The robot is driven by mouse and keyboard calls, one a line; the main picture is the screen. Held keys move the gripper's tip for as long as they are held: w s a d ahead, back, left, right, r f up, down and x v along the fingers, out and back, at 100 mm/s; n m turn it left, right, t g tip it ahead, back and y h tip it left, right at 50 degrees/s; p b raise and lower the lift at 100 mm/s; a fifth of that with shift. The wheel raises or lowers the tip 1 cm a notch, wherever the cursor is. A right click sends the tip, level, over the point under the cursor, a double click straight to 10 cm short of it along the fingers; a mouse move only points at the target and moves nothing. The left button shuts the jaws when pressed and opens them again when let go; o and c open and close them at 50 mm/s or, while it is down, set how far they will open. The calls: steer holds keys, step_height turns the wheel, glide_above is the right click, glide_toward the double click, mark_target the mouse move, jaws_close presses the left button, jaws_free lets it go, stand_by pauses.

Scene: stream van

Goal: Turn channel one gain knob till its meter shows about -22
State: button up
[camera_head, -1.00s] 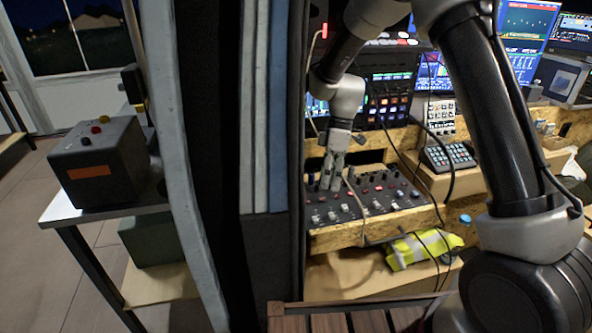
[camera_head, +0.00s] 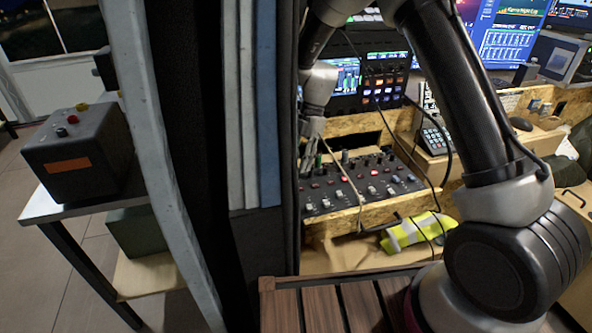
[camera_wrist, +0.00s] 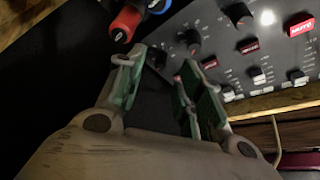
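The mixer (camera_head: 345,200) is a dark panel with rows of small knobs, faders and red lit buttons on a wooden shelf. My gripper (camera_head: 310,160) is at its back left corner in the head view. In the wrist view my gripper (camera_wrist: 163,62) is open, its green-padded fingers apart at the mixer's edge. A small black knob (camera_wrist: 157,58) shows between the fingertips; I cannot tell whether they touch it or which channel it serves. Other black knobs (camera_wrist: 190,40) stand beyond. A screen (camera_head: 346,76) behind the mixer shows coloured bars; no reading is legible.
A red plug-like part (camera_wrist: 125,23) and a blue one stand close to the left finger. A cable (camera_head: 345,175) hangs across the mixer. A dark partition (camera_head: 265,245) stands close on the left. A keypad (camera_head: 434,138) and a yellow vest (camera_head: 412,232) lie to the right.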

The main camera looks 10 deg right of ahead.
steer(key=shift+x, duration=1.55)
jaws_close()
